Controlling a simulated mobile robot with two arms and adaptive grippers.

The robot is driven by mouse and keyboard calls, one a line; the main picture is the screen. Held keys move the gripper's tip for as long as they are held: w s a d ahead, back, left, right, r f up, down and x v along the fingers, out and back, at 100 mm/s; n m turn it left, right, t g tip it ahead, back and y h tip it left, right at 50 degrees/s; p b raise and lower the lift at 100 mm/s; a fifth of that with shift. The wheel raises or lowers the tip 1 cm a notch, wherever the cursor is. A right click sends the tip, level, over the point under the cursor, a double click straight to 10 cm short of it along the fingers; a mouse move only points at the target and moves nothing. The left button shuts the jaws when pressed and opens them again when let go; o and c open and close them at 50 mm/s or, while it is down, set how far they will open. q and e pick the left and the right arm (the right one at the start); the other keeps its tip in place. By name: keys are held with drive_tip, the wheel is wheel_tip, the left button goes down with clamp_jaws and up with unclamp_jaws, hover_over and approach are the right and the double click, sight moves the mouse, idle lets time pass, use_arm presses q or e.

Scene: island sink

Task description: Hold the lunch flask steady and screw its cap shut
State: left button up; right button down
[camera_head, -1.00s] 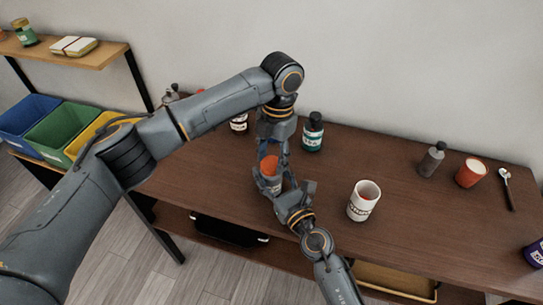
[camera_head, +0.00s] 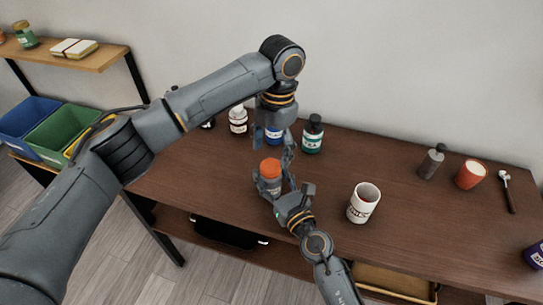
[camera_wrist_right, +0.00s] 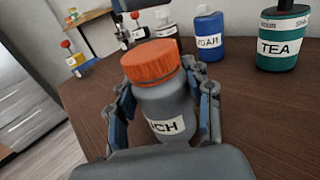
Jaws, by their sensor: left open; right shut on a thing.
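The lunch flask (camera_head: 270,184) is a grey jar standing upright on the brown table, with its label partly visible in the right wrist view (camera_wrist_right: 168,108). Its orange cap (camera_head: 270,168) sits on top, and it looks level in the right wrist view (camera_wrist_right: 149,62). I cannot tell how tight it is. My right gripper (camera_head: 271,186) is shut around the flask's body, one finger on each side in the right wrist view (camera_wrist_right: 162,110). My left gripper (camera_head: 273,144) is open and empty, above and behind the cap, apart from it.
Behind the flask stand a blue bottle (camera_wrist_right: 210,38), a green TEA bottle (camera_head: 313,134) and a white-labelled jar (camera_head: 238,121). A white mug (camera_head: 363,203) stands to the right.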

use_arm(q)
drive_tip(key=shift+r, duration=0.4)
drive_tip(key=shift+c, duration=0.4)
